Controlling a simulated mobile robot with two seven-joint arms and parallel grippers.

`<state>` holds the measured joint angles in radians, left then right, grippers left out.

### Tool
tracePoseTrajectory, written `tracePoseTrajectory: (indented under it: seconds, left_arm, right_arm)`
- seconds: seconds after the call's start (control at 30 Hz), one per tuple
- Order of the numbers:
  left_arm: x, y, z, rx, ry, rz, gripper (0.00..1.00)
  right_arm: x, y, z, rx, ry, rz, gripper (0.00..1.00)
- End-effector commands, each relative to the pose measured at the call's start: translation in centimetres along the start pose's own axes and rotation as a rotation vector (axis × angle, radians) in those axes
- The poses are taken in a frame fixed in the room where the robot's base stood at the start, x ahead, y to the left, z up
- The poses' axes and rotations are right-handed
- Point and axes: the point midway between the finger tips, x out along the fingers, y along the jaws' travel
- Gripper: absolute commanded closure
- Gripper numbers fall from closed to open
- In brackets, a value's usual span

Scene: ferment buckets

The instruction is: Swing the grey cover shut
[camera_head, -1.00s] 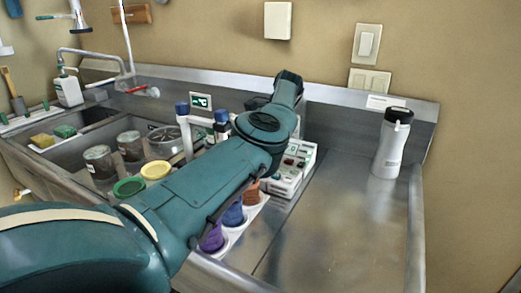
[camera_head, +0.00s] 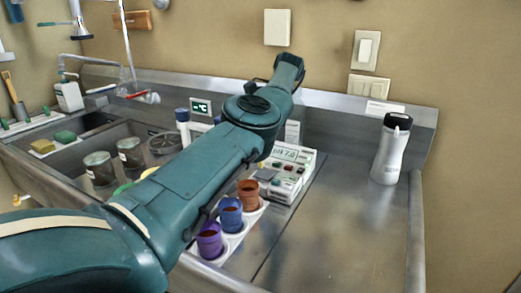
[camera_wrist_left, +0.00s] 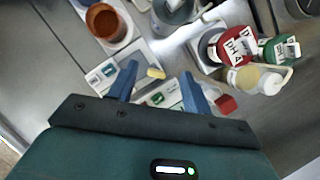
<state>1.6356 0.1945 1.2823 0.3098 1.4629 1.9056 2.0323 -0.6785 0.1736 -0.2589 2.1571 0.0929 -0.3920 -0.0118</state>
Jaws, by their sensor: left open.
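My left arm reaches in from the left in the head view and hides its own gripper there. In the left wrist view my left gripper (camera_wrist_left: 158,72) is open, its two blue fingers apart, above a white meter (camera_wrist_left: 105,76) with small coloured buttons. A small yellow piece shows between the fingertips, and I cannot tell if they touch it. In the head view the meter (camera_head: 287,172) reads "pH 7.0" and stands right of my arm. A pale upright panel (camera_head: 292,132) shows behind it; I cannot tell whether this is the grey cover. My right gripper is in neither view.
Purple, blue (camera_head: 230,214) and brown cups stand in a white rack below my arm. A white bottle (camera_head: 390,148) stands at the right, with bare steel counter (camera_head: 340,225) in front. Red and green capped bottles (camera_wrist_left: 232,45) stand close to the gripper's right.

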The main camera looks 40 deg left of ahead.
Motion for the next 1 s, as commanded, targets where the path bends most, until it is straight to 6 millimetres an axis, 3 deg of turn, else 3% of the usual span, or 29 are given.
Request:
tracePoseTrajectory:
  seconds: [0.1,0.23,1.0]
  left_arm:
    - [-2.4,0.0,1.1,0.0,0.0,-0.001,0.51]
    - [-3.5,0.0,1.5,0.0,0.0,0.0,0.51]
    - [-3.6,0.0,1.5,-0.001,0.0,0.0,0.51]
  right_arm:
    - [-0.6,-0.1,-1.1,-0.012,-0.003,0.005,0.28]
    - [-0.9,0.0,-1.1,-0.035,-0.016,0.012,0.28]
    - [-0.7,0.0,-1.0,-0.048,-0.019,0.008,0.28]
